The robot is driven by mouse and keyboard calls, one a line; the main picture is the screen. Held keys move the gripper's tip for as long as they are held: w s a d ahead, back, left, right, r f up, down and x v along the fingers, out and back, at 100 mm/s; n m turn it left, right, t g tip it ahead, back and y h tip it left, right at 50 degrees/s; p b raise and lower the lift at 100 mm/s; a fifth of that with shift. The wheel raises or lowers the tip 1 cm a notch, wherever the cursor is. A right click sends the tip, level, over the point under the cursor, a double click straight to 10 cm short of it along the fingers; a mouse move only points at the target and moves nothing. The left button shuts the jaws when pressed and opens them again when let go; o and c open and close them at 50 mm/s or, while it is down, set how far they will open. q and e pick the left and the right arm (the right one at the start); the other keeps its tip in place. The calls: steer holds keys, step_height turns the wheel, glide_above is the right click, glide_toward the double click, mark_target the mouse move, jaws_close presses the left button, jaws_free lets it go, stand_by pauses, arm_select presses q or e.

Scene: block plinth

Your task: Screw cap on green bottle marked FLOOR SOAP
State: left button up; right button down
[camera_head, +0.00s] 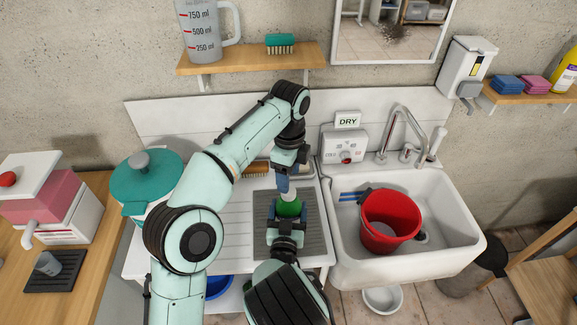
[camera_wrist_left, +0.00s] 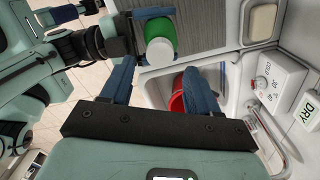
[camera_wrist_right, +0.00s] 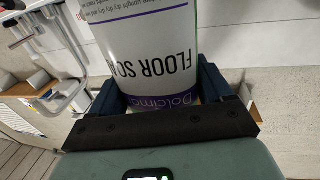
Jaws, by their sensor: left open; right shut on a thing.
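The green bottle (camera_head: 289,209) stands over the grey ribbed mat beside the sink. In the right wrist view its white label (camera_wrist_right: 140,45) reads FLOOR SO..., partly cut off. A white cap (camera_wrist_left: 160,51) shows at the bottle's top in the left wrist view; I cannot tell how tightly it sits. My right gripper (camera_wrist_right: 163,95) is shut around the bottle's body. My left gripper (camera_wrist_left: 160,82) is open above the bottle, its blue fingers apart with nothing between them. In the head view the left gripper (camera_head: 288,184) is close over the cap (camera_head: 289,196).
The grey mat (camera_head: 314,236) lies on the white drainboard. The white sink (camera_head: 458,222) at right holds a red bucket (camera_head: 398,210). A teal-lidded pot (camera_head: 147,178) is at left.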

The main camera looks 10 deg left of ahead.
arm_select(q)
steer(key=n, duration=0.7)
steer(key=shift+r, duration=0.3)
steer(key=n, duration=0.4)
steer(key=shift+r+n, duration=0.2)
steer(key=shift+n, duration=0.2)
steer(key=n, duration=0.6)
steer(key=shift+r+n, duration=0.3)
steer(key=shift+r, duration=0.1)
steer(key=n, duration=0.5)
steer(key=shift+s+r, duration=0.1)
steer(key=shift+r, duration=0.25)
steer(key=shift+f, duration=4)
